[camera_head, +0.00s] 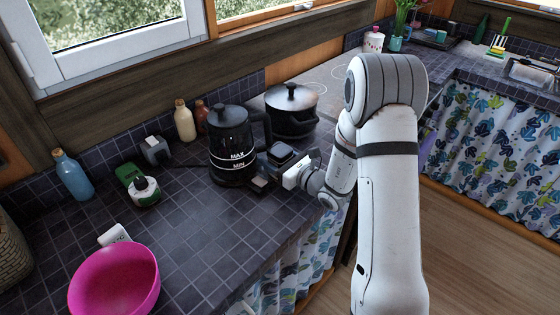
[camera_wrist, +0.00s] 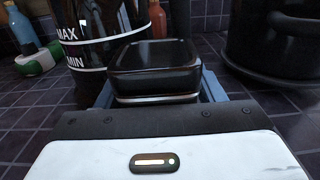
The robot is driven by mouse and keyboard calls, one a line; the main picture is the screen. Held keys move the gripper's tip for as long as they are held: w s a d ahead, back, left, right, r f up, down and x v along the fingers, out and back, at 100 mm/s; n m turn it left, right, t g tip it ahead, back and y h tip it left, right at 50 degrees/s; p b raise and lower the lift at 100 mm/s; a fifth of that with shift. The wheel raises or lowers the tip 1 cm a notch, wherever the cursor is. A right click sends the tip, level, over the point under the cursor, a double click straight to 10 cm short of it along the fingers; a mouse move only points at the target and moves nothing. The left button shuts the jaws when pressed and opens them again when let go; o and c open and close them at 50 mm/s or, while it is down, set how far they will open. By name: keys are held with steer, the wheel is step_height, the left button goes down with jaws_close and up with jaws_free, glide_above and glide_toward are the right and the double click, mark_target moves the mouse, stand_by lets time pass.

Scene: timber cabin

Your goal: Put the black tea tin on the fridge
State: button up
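The black tea tin (camera_head: 281,154) is a small, square-topped dark tin standing on the dark tiled counter. It fills much of the wrist view (camera_wrist: 152,70), with its lid facing up. My gripper (camera_head: 265,172) is low over the counter, with one finger on each side of the tin. The bluish fingers show close to its left and right sides in the wrist view (camera_wrist: 158,94). Whether they press on it or leave a small gap I cannot tell. I do not see a fridge in either view.
A black kettle (camera_head: 231,150) stands just left of the tin, and a black pot (camera_head: 292,112) stands behind it. Bottles, a green container (camera_head: 140,188) and a pink bowl (camera_head: 115,282) are further left. The front counter between bowl and gripper is clear.

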steer(key=c, duration=1)
steer(key=shift+o, duration=0.2)
